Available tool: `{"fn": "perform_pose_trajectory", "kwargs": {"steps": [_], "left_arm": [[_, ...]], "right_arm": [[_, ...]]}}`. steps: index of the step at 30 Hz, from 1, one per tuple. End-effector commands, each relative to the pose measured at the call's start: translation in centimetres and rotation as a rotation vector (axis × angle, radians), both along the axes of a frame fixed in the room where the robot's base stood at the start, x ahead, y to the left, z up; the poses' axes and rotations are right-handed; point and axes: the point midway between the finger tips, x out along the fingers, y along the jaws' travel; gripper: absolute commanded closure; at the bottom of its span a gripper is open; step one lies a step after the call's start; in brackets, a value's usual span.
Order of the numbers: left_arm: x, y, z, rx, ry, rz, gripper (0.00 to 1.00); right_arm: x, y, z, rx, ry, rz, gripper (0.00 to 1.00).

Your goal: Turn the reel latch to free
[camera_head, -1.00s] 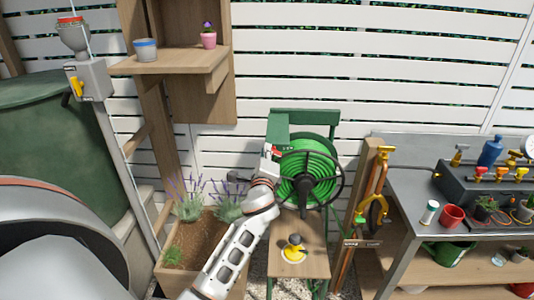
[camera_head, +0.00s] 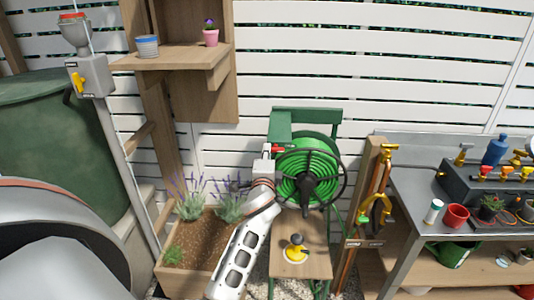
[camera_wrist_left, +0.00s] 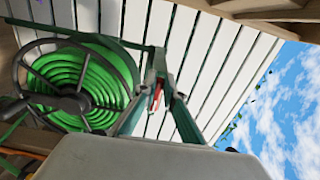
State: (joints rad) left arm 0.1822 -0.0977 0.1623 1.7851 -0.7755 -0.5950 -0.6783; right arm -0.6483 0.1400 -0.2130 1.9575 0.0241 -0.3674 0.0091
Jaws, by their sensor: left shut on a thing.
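The hose reel (camera_head: 307,172) is a drum of bright green hose with a dark wheel and hub, on a green frame. It also shows at the left of the left wrist view (camera_wrist_left: 80,85). The red reel latch (camera_head: 278,149) is at the reel's upper left, beside the frame. My left gripper (camera_head: 270,152) is at the latch and shut on it. In the left wrist view the red latch (camera_wrist_left: 155,98) shows between the fingers, which hide part of it. My right gripper is not in view.
A wooden board with a yellow-and-black knob (camera_head: 295,250) sits below the reel. A planter with lavender (camera_head: 195,245) stands to the left. A grey workbench (camera_head: 405,200) with pots and valves is on the right. A slatted white fence (camera_head: 370,60) stands behind.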

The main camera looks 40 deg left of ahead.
Motion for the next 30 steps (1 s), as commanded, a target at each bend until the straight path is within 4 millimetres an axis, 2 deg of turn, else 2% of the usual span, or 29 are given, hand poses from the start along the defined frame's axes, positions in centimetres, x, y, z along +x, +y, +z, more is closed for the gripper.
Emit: {"fn": "perform_pose_trajectory", "kwargs": {"steps": [7,9,10,22,30], "left_arm": [[0.0,0.0,-0.1,-0.002,0.002,0.000,1.00],[0.0,0.0,-0.1,-0.002,0.002,0.000,0.76],[0.0,0.0,-0.1,-0.002,0.002,0.000,0.74],[-0.4,-0.3,-0.1,-0.001,0.002,-0.001,0.74],[-3.9,-2.5,-0.2,-0.002,0.002,-0.001,0.74]], "right_arm": [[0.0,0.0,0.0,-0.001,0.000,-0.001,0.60],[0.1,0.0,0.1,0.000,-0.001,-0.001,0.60],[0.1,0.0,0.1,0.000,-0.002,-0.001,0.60],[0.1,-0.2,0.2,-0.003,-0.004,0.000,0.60],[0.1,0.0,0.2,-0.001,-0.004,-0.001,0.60]]}}
